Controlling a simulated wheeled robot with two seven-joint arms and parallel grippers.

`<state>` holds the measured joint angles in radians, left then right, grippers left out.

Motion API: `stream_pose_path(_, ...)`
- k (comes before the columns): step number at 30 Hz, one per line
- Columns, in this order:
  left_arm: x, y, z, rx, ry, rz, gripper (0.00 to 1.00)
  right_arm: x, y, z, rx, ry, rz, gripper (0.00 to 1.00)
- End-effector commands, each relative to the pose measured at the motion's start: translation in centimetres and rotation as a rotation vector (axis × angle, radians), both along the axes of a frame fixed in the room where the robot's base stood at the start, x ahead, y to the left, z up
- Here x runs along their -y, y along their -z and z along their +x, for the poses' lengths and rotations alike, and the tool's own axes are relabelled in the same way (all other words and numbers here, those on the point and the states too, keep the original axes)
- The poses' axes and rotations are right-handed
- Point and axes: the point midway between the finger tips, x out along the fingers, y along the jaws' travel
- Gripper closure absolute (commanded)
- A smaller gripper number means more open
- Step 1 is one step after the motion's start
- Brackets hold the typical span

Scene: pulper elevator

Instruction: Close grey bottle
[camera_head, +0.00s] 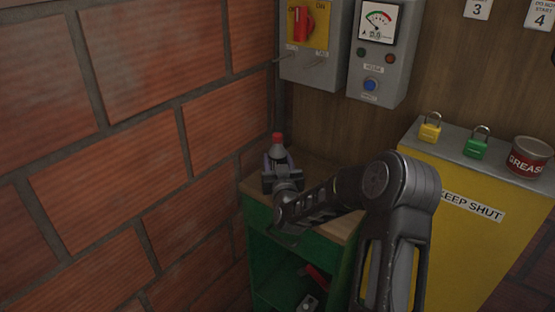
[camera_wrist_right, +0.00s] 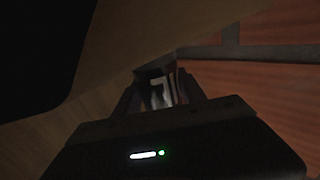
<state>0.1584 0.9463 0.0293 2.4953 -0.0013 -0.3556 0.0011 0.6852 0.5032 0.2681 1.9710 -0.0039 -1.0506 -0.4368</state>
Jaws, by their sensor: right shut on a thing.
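The grey bottle (camera_head: 278,153) stands at the back left of the wooden top of the green cabinet, near the brick wall. A dark red cap (camera_head: 277,138) shows on top of it; I cannot tell how tightly it sits. My right gripper (camera_head: 278,166) is shut on the bottle's body below the cap, and its fingers hide the lower part. In the right wrist view the bottle (camera_wrist_right: 162,92) shows dark between the fingers of my right gripper (camera_wrist_right: 164,98). My left gripper is not in view.
The green cabinet (camera_head: 262,262) has open shelves with a red-handled item below. A yellow cabinet (camera_head: 440,245) to the right bears a yellow padlock (camera_head: 430,130), a green padlock (camera_head: 476,146) and a grease can (camera_head: 530,158). Grey switch boxes (camera_head: 378,65) hang above. The brick wall (camera_head: 110,150) is close on the left.

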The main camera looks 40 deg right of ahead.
Motion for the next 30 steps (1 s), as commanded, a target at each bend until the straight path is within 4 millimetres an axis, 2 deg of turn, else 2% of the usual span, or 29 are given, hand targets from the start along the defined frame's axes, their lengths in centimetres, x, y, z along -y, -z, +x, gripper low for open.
stream_pose_path(10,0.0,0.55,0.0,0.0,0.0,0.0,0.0,0.02,0.21,0.04,0.003,0.0,-0.003,1.0)
stream_pose_path(11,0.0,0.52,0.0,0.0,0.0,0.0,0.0,0.02,0.25,0.01,0.002,0.0,-0.001,0.52)
stream_pose_path(18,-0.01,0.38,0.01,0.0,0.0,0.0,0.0,0.03,0.15,0.01,0.001,0.001,0.0,0.32)
stream_pose_path(30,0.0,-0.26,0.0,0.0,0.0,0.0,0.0,0.04,-0.35,0.0,0.001,0.001,0.0,0.31)
